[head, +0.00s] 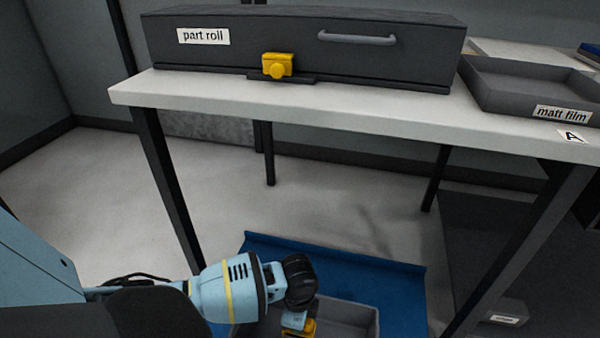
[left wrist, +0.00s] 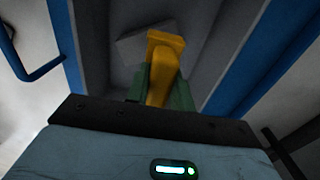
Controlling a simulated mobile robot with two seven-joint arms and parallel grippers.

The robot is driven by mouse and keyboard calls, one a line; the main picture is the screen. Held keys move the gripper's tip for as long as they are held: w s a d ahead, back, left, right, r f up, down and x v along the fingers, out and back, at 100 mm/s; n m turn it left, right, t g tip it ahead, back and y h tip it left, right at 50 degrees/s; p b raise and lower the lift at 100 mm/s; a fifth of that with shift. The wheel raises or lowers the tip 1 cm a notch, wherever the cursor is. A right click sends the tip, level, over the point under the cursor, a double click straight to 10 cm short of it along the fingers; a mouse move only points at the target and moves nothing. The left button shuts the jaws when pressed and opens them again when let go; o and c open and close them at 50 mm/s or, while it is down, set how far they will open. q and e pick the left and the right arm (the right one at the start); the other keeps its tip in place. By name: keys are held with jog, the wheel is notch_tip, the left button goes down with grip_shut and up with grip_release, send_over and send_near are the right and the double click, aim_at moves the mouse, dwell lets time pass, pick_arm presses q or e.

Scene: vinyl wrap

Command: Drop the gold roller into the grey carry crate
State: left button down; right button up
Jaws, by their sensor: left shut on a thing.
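The gold roller (left wrist: 165,55) is between the green fingertips of my left gripper (left wrist: 161,92), which is shut on it. In the head view the roller (head: 307,328) shows only as a small gold patch at the bottom edge, beside my left gripper (head: 294,321). The grey carry crate (head: 360,318) is below the table, cut off by the bottom of the head view. The gripper is over the crate's left part in that view. In the left wrist view the crate's grey inside (left wrist: 205,40) lies behind the roller. I cannot tell the roller's height above its floor. My right gripper is not in view.
A blue mat (head: 395,295) lies under the crate. The white table (head: 330,112) stands behind, with dark legs. On it are a dark "part roll" box (head: 250,45) with a yellow latch (head: 278,66) and a grey "matt film" tray (head: 500,98).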

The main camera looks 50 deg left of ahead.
pick_arm(q)
jog(key=shift+r, duration=0.1)
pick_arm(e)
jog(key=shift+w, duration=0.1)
pick_arm(q)
jog(key=c, duration=1.1)
grip_release()
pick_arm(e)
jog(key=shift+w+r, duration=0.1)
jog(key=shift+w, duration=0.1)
pick_arm(q)
notch_tip(320, 180, up, 8)
jog(key=p, duration=0.4)
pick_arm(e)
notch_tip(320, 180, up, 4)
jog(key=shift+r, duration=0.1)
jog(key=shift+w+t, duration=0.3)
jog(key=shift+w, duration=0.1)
pick_arm(q)
jog(key=shift+s+f, duration=0.1)
jog(key=shift+f, duration=0.1)
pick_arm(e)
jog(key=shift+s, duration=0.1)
